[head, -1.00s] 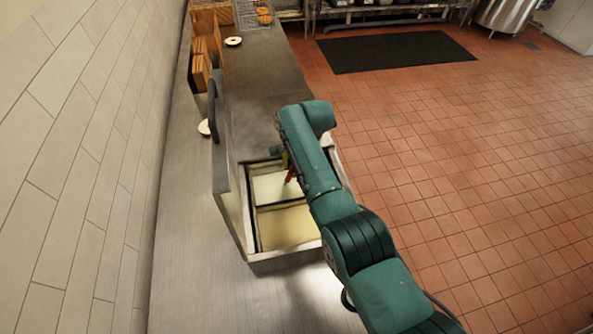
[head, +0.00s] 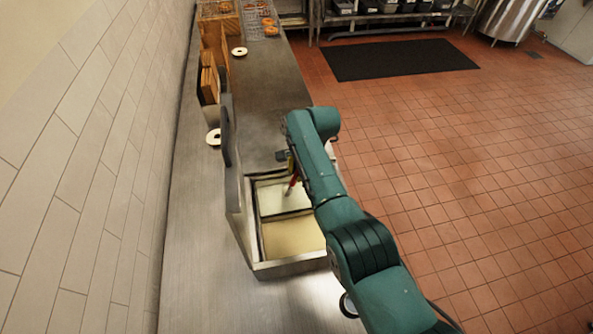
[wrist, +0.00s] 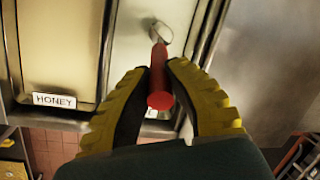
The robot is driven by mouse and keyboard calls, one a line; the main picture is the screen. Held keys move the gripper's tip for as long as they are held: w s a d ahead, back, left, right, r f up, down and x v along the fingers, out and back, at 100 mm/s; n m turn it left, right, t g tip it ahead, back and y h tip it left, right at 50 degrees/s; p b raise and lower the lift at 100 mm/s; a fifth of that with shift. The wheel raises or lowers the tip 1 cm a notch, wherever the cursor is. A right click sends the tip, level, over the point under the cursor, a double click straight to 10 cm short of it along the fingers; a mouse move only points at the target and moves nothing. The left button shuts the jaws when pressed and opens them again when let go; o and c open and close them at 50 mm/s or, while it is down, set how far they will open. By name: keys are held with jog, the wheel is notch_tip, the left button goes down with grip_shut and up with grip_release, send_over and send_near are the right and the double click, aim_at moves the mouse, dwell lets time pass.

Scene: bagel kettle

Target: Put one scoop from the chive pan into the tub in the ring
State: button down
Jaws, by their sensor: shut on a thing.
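My gripper (head: 293,167) is over the far one of two pans in the metal well. In the wrist view my gripper (wrist: 160,68) has its yellow fingers shut on the red handle of a scoop (wrist: 159,88). The scoop's metal head is at the surface of a pale pan (wrist: 128,60); how deep it sits I cannot tell. That pan's label is mostly hidden behind the handle and a finger, so I cannot read it. The yellower pan beside it, labelled HONEY (wrist: 60,45), is the near pan (head: 292,238) in the head view. I cannot make out a tub in a ring.
The well's metal rim (head: 290,266) surrounds the pans. A dark upright panel (head: 226,130) stands at its left. Pale round pieces lie on the counter (head: 239,51) and beside the panel (head: 213,137). Wooden boards (head: 210,75) and trays with bagels (head: 268,30) are farther back.

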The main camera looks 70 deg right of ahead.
jog(key=p+v, duration=0.8)
jog(key=shift+w+r, duration=0.1)
jog(key=shift+w, duration=0.1)
jog(key=shift+d, duration=0.1)
